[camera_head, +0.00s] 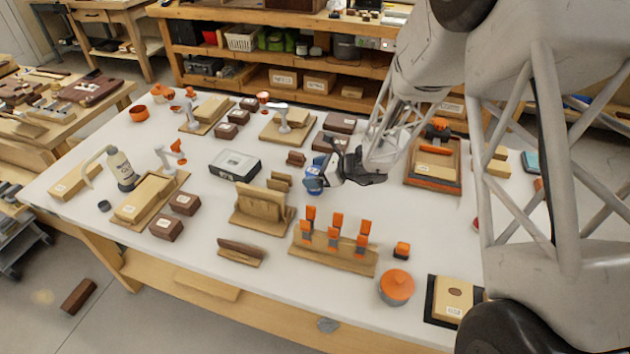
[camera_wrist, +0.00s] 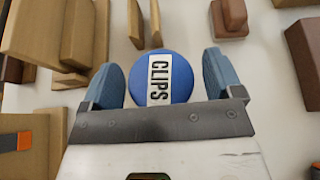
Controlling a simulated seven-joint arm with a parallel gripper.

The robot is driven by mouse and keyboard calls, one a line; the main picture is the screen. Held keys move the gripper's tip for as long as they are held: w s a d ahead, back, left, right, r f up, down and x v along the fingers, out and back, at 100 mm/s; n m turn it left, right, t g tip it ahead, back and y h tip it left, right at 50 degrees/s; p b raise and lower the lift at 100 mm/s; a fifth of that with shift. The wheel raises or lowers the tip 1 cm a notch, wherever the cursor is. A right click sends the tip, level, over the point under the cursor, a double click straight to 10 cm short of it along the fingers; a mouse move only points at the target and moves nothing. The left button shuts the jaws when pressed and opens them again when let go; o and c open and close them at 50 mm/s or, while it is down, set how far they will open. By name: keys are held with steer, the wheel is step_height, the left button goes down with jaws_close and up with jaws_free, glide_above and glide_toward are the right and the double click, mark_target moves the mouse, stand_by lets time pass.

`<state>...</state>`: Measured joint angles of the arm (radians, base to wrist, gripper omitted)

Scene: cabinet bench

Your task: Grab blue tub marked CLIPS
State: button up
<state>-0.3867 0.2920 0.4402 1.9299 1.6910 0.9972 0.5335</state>
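The blue round tub (camera_wrist: 142,82) has a white label reading CLIPS on its lid. It stands on the white table and also shows as a blue shape in the head view (camera_head: 313,184). My gripper (camera_wrist: 162,70) is open, with one blue-grey finger on each side of the tub. A narrow gap of table shows between the tub and each finger. In the head view my gripper (camera_head: 332,170) is low over the middle of the table at the tub, and hides part of it.
Wooden slotted blocks (camera_head: 262,206) stand left of the tub, close to the left finger in the wrist view. A small brown block (camera_head: 296,158) is nearby. A rack with orange-handled pieces (camera_head: 335,255) stands in front. A tray with orange tools (camera_head: 433,165) is at right.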

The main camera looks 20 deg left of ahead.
steer(key=c, duration=0.9)
steer(key=shift+r, duration=0.15)
steer(key=shift+r, duration=4.85)
